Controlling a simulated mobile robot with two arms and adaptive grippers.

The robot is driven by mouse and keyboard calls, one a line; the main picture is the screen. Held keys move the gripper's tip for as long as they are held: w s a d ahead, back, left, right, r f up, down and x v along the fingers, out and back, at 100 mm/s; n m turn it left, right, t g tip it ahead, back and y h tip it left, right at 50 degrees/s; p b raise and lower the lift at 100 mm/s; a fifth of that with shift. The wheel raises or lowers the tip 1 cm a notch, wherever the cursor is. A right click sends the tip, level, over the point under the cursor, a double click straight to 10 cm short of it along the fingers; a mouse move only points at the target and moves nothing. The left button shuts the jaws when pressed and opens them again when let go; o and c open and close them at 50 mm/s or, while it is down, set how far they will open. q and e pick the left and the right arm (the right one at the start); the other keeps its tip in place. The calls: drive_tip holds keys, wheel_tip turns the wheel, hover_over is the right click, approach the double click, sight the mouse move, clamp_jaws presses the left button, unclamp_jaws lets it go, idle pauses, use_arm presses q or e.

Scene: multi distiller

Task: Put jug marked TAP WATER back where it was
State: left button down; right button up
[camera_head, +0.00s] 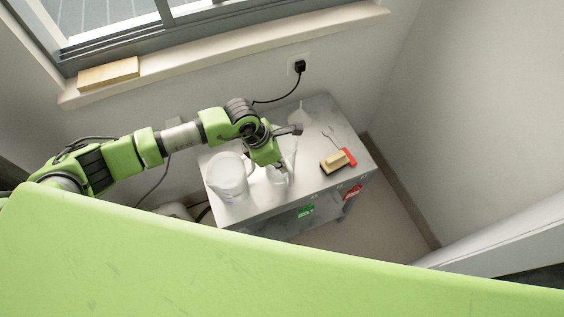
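A translucent white jug (228,178) stands upright at the left front of the grey metal cabinet top (247,212). A second clear vessel (290,158) is directly at my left gripper (282,168), on the right of the white jug. No TAP WATER marking is readable on either one. My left arm comes in from the left, and its gripper points down over the cabinet. The gripper covers part of the clear vessel, and its fingers are too small to tell whether they grip it. My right gripper is not in view.
A brush or sponge block (337,161) and a red item (352,191) are at the cabinet's right. A small white funnel-like item (299,115) stands at the back. A black plug (299,67) with a cord is in the wall. A wood block (108,74) lies on the windowsill.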

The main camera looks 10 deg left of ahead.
use_arm(q)
drive_tip(key=shift+f, duration=0.1)
drive_tip(key=c, duration=2.3)
unclamp_jaws()
drive_tip(key=shift+a+r, duration=0.15)
drive_tip(key=shift+r, duration=0.35)
drive_tip(key=b+v, duration=0.2)
drive_tip(key=v, duration=0.9)
drive_tip(key=shift+s+a+r, duration=0.1)
